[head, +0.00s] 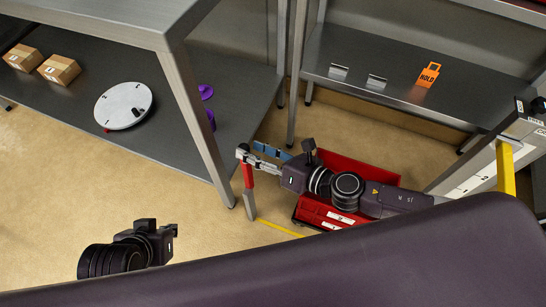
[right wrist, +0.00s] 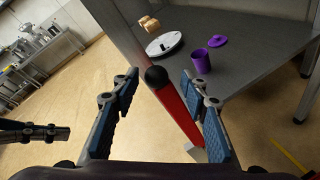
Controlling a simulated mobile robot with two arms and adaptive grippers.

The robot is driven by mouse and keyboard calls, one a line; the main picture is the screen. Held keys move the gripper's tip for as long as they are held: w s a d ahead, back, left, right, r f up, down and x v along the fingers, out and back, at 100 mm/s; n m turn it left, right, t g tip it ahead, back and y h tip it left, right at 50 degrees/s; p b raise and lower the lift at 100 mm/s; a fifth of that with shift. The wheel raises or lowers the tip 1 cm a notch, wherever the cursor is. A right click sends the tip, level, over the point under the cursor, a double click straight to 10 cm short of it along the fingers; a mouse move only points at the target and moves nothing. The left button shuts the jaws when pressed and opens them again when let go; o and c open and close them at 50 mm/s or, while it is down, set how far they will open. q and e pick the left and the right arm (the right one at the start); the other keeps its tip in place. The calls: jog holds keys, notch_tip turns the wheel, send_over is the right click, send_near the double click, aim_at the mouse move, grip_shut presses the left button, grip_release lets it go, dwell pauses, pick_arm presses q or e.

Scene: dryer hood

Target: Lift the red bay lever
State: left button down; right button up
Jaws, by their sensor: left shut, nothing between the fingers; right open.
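The red lever (head: 248,177) stands steeply upright beside the table leg in the head view, with a grey lower part. In the right wrist view the red lever (right wrist: 177,110) rises to a black ball knob (right wrist: 156,76). My right gripper (head: 250,153) is open at the lever's upper end. In the right wrist view its fingers (right wrist: 158,78) are spread on either side of the knob and upper bar, with a visible gap on the left. My left gripper (head: 174,230) is shut and empty, low at the left, well apart from the lever.
A grey table (head: 165,115) holds cardboard boxes (head: 58,69), a white disc (head: 123,106) and purple items (head: 206,92). A red bin (head: 365,172) lies under my right arm. An orange HOLD tag (head: 429,75) stands on the back shelf (head: 390,92). Floor is clear at left.

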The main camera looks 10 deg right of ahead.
jog(key=v, duration=0.8)
jog(key=shift+s+d, duration=0.15)
jog(key=shift+s, duration=0.1)
jog(key=shift+r, duration=0.1)
